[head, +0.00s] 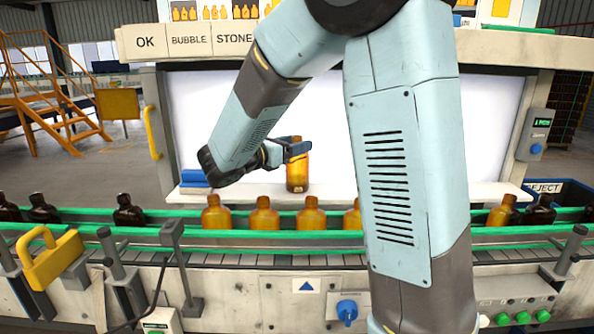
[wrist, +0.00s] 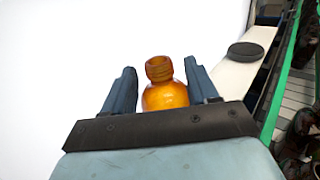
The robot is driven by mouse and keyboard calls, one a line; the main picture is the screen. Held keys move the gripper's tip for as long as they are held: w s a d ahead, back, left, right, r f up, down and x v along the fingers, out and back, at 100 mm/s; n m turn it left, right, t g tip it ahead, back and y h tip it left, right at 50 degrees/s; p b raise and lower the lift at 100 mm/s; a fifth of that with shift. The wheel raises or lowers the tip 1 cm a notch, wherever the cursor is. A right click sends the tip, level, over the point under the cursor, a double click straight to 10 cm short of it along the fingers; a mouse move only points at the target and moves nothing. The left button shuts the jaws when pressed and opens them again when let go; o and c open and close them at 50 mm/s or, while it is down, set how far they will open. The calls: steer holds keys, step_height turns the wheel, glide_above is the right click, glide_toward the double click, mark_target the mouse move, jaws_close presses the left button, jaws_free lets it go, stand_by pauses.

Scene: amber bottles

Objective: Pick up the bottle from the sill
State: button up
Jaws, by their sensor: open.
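An amber bottle (head: 297,172) stands upright on the white sill (head: 340,191) in front of the bright panel. In the head view my gripper (head: 298,149) is at the bottle's upper part and hides some of it. In the wrist view the bottle (wrist: 162,88) shows between the two dark fingers of my gripper (wrist: 160,85), with its threaded neck toward the far side. The fingers are apart, with a gap visible on both sides of the neck. Whether a finger touches the bottle's body is hidden by the gripper's palm.
Several amber bottles (head: 264,214) stand on the conveyor with green rails (head: 300,234) below the sill. A blue block (head: 194,178) lies at the sill's left end. A dark round disc (wrist: 246,51) lies on the sill in the wrist view. A bright panel (head: 215,110) stands behind.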

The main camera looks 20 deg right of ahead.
steer(key=shift+w+d, duration=0.25)
steer(key=shift+d, duration=0.35)
steer(key=shift+s, duration=0.1)
jaws_close()
steer(key=shift+f, duration=0.1)
